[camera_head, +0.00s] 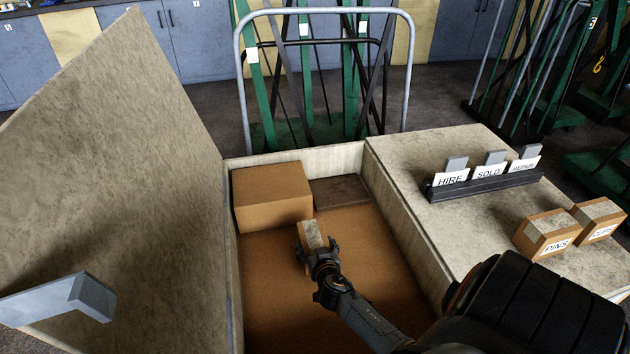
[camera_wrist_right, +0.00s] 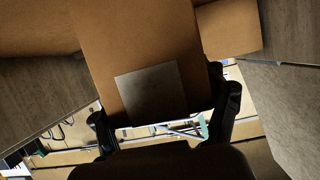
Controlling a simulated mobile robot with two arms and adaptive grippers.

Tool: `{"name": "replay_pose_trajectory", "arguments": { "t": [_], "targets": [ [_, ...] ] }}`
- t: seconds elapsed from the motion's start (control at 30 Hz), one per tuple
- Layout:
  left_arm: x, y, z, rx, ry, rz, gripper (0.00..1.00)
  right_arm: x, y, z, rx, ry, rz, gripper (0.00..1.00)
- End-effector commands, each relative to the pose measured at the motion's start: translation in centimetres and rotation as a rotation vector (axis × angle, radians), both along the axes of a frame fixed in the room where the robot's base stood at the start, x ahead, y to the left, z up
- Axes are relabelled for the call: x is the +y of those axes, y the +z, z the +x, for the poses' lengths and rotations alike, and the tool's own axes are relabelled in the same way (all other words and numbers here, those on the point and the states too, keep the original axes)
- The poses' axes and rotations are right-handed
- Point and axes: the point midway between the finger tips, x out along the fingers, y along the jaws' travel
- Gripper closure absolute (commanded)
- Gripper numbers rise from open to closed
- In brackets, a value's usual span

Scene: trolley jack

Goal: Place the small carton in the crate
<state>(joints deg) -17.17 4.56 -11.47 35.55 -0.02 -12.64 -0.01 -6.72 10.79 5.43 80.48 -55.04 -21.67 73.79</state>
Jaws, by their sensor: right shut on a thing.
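The small carton (camera_head: 312,234), brown with a pale grey strip on top, is between the fingers of my right gripper (camera_head: 318,250). The gripper is shut on it. In the right wrist view the carton (camera_wrist_right: 135,40) fills the middle, with a grey patch and a dark finger on each side. The open crate (camera_head: 408,235) has pale speckled walls. The carton is inside the crate's outline, over a broad brown surface (camera_head: 280,300); I cannot tell whether it touches that surface. My left gripper is not in view.
A larger brown carton (camera_head: 272,195) sits in the crate's back left. A dark recess (camera_head: 341,190) lies beside it. The raised lid (camera_head: 120,180) stands left. The right-hand top holds a card rack (camera_head: 485,184) and two small labelled boxes (camera_head: 547,236). Green trolleys (camera_head: 315,125) stand behind.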

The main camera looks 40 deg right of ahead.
Motion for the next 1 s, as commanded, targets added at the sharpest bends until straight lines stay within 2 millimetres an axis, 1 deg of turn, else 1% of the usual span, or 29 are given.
{"name": "replay_pose_trajectory", "arguments": {
  "t": [0.03, 0.1, 0.2, 0.47, 0.63, 0.67, 0.7, 0.77, 1.0],
  "targets": [
    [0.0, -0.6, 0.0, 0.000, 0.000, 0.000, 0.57, 0.0, -1.0, 0.1, 0.000, 0.001, -0.003, 0.77],
    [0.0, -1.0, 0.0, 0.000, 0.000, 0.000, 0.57, 0.0, -2.0, 0.0, 0.001, 0.001, -0.002, 0.77],
    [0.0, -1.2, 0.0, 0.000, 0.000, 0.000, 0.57, 0.0, -2.8, 0.0, -0.001, 0.000, -0.002, 0.77],
    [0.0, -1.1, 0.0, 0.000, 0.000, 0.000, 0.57, 0.0, -2.8, 0.0, -0.003, 0.000, -0.001, 0.77],
    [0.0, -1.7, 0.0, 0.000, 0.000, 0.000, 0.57, 0.0, -3.3, 0.0, -0.002, 0.000, -0.001, 0.77],
    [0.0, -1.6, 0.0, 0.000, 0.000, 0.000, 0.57, 0.1, -3.3, -0.1, 0.000, 0.000, -0.001, 0.21],
    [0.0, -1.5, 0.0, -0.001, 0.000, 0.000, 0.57, 0.1, -3.3, -0.1, 0.001, 0.000, 0.000, 0.13],
    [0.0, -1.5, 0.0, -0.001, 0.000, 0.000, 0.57, 0.1, -3.3, -0.1, 0.001, 0.000, 0.000, 0.02],
    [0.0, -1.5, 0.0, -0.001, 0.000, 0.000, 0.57, 0.1, -3.3, -0.1, 0.001, 0.000, 0.000, 0.02]
  ]
}}
